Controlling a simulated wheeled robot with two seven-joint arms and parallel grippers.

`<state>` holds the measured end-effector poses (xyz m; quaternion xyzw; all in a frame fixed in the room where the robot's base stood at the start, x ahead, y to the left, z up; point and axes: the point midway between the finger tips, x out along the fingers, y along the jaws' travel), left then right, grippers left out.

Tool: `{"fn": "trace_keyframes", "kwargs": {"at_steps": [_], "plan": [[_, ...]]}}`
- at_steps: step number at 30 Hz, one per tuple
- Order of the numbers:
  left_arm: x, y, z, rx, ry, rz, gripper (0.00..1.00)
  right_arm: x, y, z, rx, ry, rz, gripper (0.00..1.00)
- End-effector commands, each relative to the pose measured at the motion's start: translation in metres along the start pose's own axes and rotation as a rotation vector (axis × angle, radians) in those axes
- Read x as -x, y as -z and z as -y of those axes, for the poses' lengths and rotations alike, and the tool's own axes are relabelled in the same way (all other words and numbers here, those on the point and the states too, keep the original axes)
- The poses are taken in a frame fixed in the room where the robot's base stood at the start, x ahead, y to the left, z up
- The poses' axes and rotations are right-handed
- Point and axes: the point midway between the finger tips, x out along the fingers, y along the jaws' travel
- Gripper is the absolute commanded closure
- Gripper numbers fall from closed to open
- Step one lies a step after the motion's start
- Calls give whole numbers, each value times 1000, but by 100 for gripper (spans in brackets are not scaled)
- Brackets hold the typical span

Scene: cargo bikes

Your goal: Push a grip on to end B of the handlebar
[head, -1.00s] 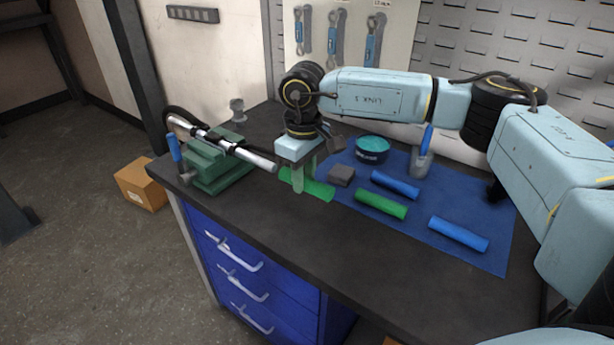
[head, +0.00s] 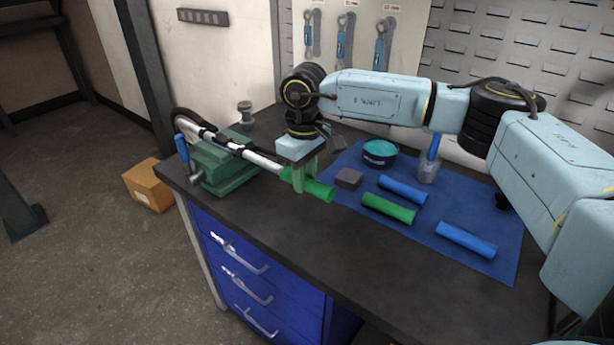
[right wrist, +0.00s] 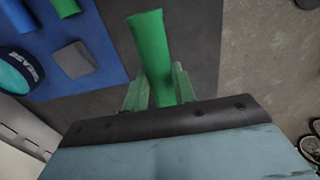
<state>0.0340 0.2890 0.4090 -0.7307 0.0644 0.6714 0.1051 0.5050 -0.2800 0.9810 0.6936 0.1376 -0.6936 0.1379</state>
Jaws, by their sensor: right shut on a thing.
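The handlebar (head: 262,161), a silver bar with black parts, is clamped in the green vise (head: 228,170) at the left of the bench. Its right end points at my right gripper; I cannot read any end letter. My right gripper (head: 304,182) is shut on a green grip (head: 321,191), which also shows between its fingers in the right wrist view (right wrist: 150,48). The grip is roughly in line with the bar, and its left end meets the bar's right end. I cannot tell whether the bar is inside it. My left gripper is not in view.
On the blue mat (head: 480,213) lie another green grip (head: 388,208), two blue grips (head: 403,190) (head: 466,240), a grey block (head: 348,179), a teal-topped tub (head: 380,153) and a cup with a blue-handled tool (head: 428,170). The bench front is clear.

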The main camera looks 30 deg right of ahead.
Motion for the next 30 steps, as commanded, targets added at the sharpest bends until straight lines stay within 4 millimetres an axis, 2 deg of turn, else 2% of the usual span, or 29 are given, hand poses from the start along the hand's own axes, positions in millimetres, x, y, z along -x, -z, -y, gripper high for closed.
{"fn": "trace_keyframes", "kwargs": {"at_steps": [11, 30], "plan": [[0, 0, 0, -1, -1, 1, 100, 0, 2, 0, 0, 0, -1, 100], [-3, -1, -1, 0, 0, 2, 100, 0, 18, 0, 0, 0, 0, 100]]}}
